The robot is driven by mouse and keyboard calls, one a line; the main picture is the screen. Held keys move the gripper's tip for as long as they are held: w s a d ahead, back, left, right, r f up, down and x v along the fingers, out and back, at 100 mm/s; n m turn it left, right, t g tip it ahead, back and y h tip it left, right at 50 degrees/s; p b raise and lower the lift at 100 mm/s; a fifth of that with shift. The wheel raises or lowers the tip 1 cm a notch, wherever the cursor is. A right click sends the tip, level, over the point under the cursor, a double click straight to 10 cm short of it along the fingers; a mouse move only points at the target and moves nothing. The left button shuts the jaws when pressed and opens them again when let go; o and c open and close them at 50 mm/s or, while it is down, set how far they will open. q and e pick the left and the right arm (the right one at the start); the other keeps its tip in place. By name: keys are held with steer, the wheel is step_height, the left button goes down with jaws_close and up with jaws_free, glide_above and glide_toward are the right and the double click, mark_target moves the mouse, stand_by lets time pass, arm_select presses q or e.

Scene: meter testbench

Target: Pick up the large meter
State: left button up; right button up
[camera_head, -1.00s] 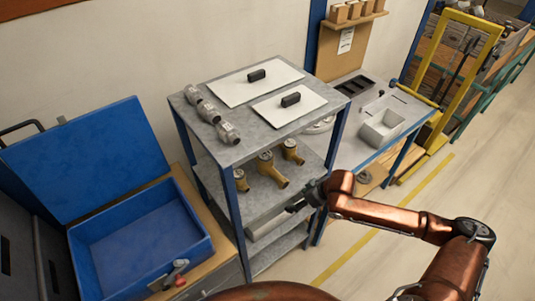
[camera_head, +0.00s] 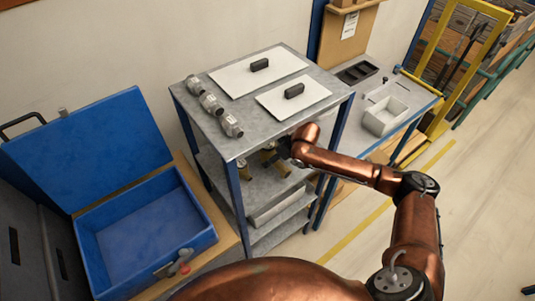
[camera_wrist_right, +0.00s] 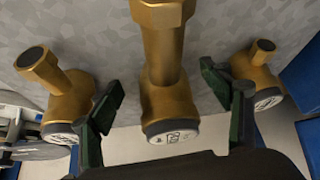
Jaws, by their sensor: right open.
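The large brass meter (camera_wrist_right: 170,75) is in the middle of the right wrist view, between two smaller brass meters, a left one (camera_wrist_right: 62,95) and a right one (camera_wrist_right: 257,72). All are on the rack's middle shelf (camera_wrist_right: 110,40). My right gripper (camera_wrist_right: 165,108) is open, with one dark finger on each side of the large meter and a visible gap to it; nothing is held. In the head view, my right gripper (camera_head: 284,150) reaches into the rack below the top shelf and partly hides the brass meters (camera_head: 268,158). My left gripper is not in view.
A blue post (camera_head: 335,140) stands close to my arm. An open blue case (camera_head: 150,225) is at left, a workbench (camera_head: 410,105) at right.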

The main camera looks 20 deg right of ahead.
mark_target(263, 149)
steer(key=shift+w+a, duration=0.35)
steer(key=shift+w, duration=0.3)
steer(key=shift+w+a, duration=0.2)
steer(key=shift+w, duration=0.05)
steer(key=w, duration=0.1)
steer(key=w+a, duration=0.2)
steer(key=shift+w+a+f, duration=0.2)
steer(key=shift+w+f, duration=0.15)
steer(key=shift+w, duration=0.05)
steer(key=shift+w+f, duration=0.1)
steer(key=shift+f, duration=0.05)
jaws_close()
steer(key=shift+w, duration=0.1)
